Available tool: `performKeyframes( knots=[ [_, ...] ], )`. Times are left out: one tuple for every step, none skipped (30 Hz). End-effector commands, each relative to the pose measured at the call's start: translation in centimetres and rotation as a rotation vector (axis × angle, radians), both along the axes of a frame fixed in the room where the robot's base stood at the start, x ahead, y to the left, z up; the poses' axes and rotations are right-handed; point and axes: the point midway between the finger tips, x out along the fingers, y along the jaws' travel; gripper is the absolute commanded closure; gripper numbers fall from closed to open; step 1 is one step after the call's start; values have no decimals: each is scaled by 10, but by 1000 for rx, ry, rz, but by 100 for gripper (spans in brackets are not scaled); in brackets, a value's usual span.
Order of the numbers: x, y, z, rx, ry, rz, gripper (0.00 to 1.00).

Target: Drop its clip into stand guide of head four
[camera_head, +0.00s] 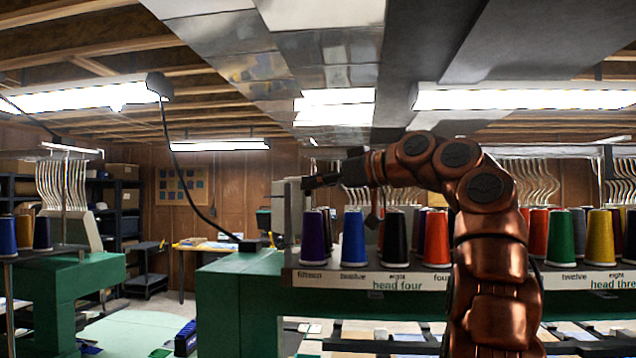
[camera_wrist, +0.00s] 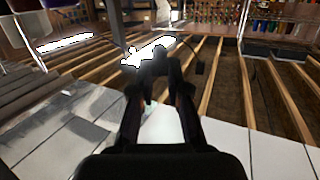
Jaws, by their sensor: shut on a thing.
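My gripper (camera_head: 318,181) is raised above the head four rack and points left, close to the top of a pale upright post. In the wrist view my gripper (camera_wrist: 160,72) has its two dark fingers closing in on a small dark thing at their tips, which I take to be the clip (camera_wrist: 160,54); its shape is hard to make out. The rack carries a "head four" label (camera_head: 397,286) on its front edge. Purple (camera_head: 314,238), blue (camera_head: 354,240), black (camera_head: 396,238) and red (camera_head: 437,240) thread cones stand on it. I cannot tell which part is the stand guide.
The pale post (camera_head: 290,212) stands at the rack's left end. A black cord (camera_head: 185,175) hangs from a ceiling reel (camera_head: 159,86) down to a dark block (camera_head: 249,245) on the green machine body (camera_head: 235,290). Wavy wire guides (camera_head: 525,178) stand at right.

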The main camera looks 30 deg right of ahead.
Motion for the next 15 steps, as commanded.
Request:
performKeyframes(
  knots=[
    [0, 0, 0, 2, 2, -1, 97],
    [1, 0, -1, 2, 2, -1, 97],
    [1, 0, -1, 2, 3, -3, 97],
    [2, 0, -2, 2, 4, -4, 97],
    [2, 0, -2, 2, 4, -4, 97],
    [3, 0, -3, 2, 4, -5, 97],
    [3, -1, -3, 1, 5, -6, 97],
    [3, -1, -3, 0, 4, -6, 97],
    [4, -1, -4, 0, 4, -7, 97],
    [4, -1, -4, 1, 5, -9, 97],
    [5, -1, -5, 1, 6, -10, 97],
    [6, -1, -6, 2, 6, -11, 97],
    [6, -1, -6, 1, 7, -12, 97],
    [7, -2, -7, 0, 7, -13, 97],
    [8, -2, -7, 0, 5, -12, 97]
  ],
)
